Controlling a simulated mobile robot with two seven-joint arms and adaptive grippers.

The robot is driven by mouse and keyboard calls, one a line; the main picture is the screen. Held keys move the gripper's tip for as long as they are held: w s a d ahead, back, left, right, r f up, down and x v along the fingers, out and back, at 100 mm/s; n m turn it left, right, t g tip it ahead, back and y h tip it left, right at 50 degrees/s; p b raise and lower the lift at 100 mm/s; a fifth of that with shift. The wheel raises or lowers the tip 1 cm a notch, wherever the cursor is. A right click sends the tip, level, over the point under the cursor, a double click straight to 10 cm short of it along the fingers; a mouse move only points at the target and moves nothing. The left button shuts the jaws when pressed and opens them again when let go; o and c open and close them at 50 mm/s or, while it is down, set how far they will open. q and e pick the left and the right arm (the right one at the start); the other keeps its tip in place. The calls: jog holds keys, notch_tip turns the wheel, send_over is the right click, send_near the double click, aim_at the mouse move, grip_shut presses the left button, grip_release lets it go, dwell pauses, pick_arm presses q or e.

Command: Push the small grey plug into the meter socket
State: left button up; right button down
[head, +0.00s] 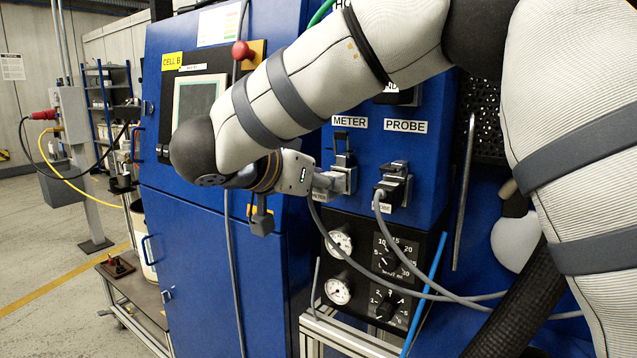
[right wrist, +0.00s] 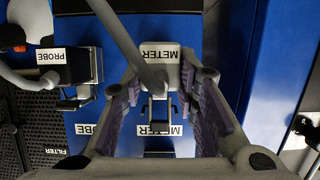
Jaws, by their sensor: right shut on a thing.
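The small grey plug (head: 323,190), with a METER tag on it, is held by my right gripper (head: 314,183) at the meter socket (head: 343,165). In the right wrist view the plug (right wrist: 158,55) lies between the two purple-padded fingers of my right gripper (right wrist: 160,78), and its grey cable crosses in front of it. The socket's latch (right wrist: 160,108) shows just below the plug. The plug is lined up closely with the socket, but I cannot tell how deep it sits. The fingers partly hide the contact. My left gripper is not in view.
The probe socket (head: 395,183) on the right holds another plug with a grey cable (head: 420,270). Gauges (head: 338,290) and dials (head: 385,305) sit below on a black panel. The blue cabinet (head: 200,230) stands to the left.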

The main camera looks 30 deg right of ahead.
jog(key=shift+w+d, duration=0.3)
jog(key=shift+d, duration=0.45)
dwell(1.2)
jog(key=c, duration=1.2)
grip_release()
jog(key=shift+a, duration=0.1)
jog(key=v, duration=0.9)
